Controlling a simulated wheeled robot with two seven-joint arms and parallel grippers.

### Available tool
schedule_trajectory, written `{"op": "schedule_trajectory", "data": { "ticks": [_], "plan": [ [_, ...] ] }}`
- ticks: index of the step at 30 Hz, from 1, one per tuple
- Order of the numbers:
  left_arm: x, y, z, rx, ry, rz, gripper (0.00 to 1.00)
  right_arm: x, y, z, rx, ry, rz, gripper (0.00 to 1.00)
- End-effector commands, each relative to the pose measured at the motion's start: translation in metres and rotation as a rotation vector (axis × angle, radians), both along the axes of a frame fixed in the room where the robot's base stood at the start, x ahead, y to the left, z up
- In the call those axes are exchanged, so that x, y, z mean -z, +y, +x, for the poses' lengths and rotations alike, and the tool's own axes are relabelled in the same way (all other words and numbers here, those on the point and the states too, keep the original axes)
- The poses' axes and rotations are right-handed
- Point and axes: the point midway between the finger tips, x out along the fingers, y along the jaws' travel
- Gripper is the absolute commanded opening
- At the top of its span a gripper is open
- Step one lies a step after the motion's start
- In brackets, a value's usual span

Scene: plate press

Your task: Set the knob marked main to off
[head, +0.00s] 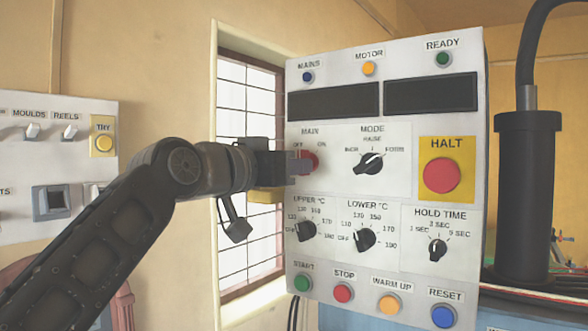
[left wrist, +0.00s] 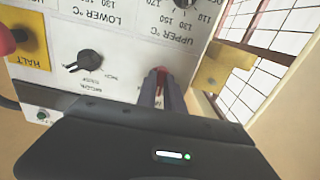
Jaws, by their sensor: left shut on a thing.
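The red knob marked MAIN (head: 312,159) is on the upper left of the grey control panel (head: 400,130), with OFF printed at its upper left and ON at its upper right. My left gripper (head: 300,163) reaches it from the left and is shut on it. In the left wrist view the two fingers (left wrist: 172,98) stand on either side of the red knob (left wrist: 160,76). The fingers hide much of the knob, so I cannot tell which mark it points to. My right gripper is not in view.
The black MODE knob (head: 371,163) is right of MAIN, and the UPPER knob (head: 305,231) is below. The red HALT button (head: 441,175) is further right. A yellow bracket (left wrist: 212,70) sticks out at the panel's side edge near my gripper. A window (head: 248,110) is behind.

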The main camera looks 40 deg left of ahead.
Motion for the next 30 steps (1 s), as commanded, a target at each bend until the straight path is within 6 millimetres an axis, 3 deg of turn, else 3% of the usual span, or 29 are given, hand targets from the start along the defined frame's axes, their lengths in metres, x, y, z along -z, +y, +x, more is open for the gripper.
{"op": "schedule_trajectory", "data": {
  "ticks": [15, 30],
  "plan": [
    [-0.0008, -0.0020, -0.0001, -0.001, -0.010, -0.448, 0.00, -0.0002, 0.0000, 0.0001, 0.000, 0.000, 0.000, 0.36],
    [-0.0009, -0.0027, 0.0001, 0.000, -0.013, -0.595, 0.00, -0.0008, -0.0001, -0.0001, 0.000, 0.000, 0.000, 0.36]
  ]
}}
